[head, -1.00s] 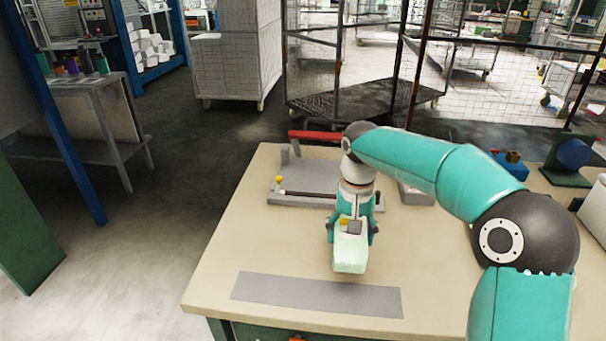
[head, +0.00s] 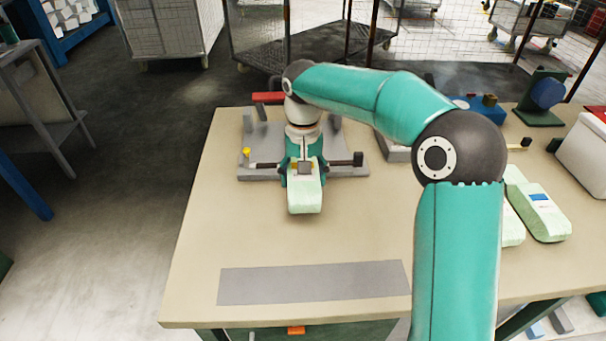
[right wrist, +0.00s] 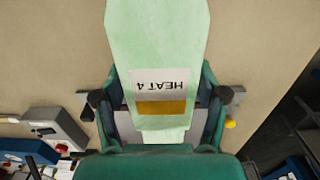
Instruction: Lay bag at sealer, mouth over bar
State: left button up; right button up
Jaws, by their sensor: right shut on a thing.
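A pale green bag (head: 304,203) is held by my right gripper (head: 304,172). The right wrist view shows the bag (right wrist: 158,40) lengthwise between the fingers, with a white and ochre label reading "HEAT 4" upside down. The sealer (head: 262,148) is a grey base with a dark bar (head: 343,161), a yellow knob and a raised red handle (head: 268,97). The gripper is in front of the sealer's middle and hides part of the bar. The bag's far end lies near the bar; contact is hidden. Its near end reaches toward the table's front. My left gripper is not in view.
A grey strip (head: 312,283) lies bare near the table's front edge. Two more pale green bags (head: 540,212) lie at the right, beyond my arm. A white box (head: 585,150) and a green stand (head: 543,100) are at the back right.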

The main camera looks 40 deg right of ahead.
notch_tip(320, 180, down, 4)
jog(key=b, duration=0.3)
jog(key=shift+f+b, duration=0.85)
jog(key=shift+f, duration=0.45)
jog(key=o, duration=1.2)
notch_tip(320, 180, up, 11)
jog(key=shift+f, duration=0.1)
jog(key=shift+r, duration=0.55)
